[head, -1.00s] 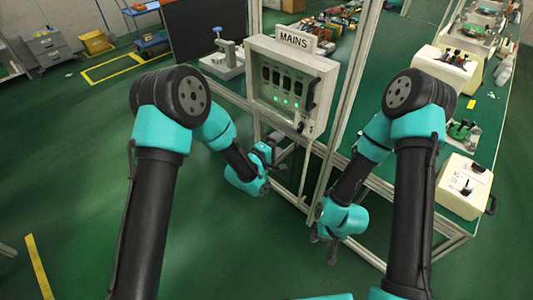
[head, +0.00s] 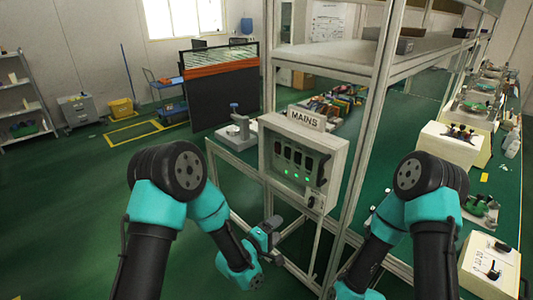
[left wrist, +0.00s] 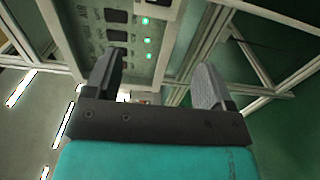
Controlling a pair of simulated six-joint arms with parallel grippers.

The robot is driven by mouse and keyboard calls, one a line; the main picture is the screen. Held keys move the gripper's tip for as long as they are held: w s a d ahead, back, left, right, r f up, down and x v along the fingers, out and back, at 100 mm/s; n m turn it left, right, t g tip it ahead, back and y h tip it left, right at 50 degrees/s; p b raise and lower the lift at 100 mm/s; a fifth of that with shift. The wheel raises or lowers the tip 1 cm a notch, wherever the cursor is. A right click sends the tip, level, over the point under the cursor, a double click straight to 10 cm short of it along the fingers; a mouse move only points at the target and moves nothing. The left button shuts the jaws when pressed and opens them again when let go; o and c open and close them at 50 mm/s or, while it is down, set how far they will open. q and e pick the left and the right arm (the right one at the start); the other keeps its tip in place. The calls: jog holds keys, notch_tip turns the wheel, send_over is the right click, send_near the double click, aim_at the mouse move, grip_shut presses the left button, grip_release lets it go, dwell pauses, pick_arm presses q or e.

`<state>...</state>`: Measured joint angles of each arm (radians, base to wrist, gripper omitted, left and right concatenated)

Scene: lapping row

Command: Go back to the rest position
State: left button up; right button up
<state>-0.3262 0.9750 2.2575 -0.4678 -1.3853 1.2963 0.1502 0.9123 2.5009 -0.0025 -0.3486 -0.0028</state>
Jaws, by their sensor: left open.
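The grey MAINS panel (head: 338,150) is mounted on the metal frame in the middle of the head view. It has a row of dark switches with green lights lit below them and a dark handle on its right side. My left gripper (head: 279,240) is below the panel, apart from it. In the left wrist view the left gripper (left wrist: 158,85) has its two fingers spread with nothing between them, and the panel (left wrist: 150,65) shows beyond them. My right arm comes in from the right; its gripper is cut off by the bottom edge of the head view.
Metal frame posts (head: 368,110) stand between my arms. A small press (head: 237,125) stands left of the panel. The green floor (head: 70,210) at left is clear.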

pick_arm(q)
jog(key=s+a+f+m+g+y, duration=0.1)
jog(key=s+a+f+g+y, duration=0.2)
jog(key=a+f, duration=0.35)
jog(key=s+a+f+m+g+y, duration=0.2)
jog(key=s+a+f+y, duration=0.1)
jog(key=s+a+f, duration=0.4)
jog(key=s+a+f+m+g+y, duration=0.1)
jog(key=s+a+f+g+y, duration=0.15)
jog(key=a+f, duration=0.45)
jog(key=s+a+m+g, duration=0.2)
jog(key=s+a+g, duration=0.1)
jog(key=s+a, duration=0.4)
jog(key=s+y, duration=0.1)
jog(key=s, duration=0.2)
jog(key=shift+s+m+g, duration=0.25)
jog(key=shift+m+g, duration=0.05)
jog(key=shift+g, duration=0.05)
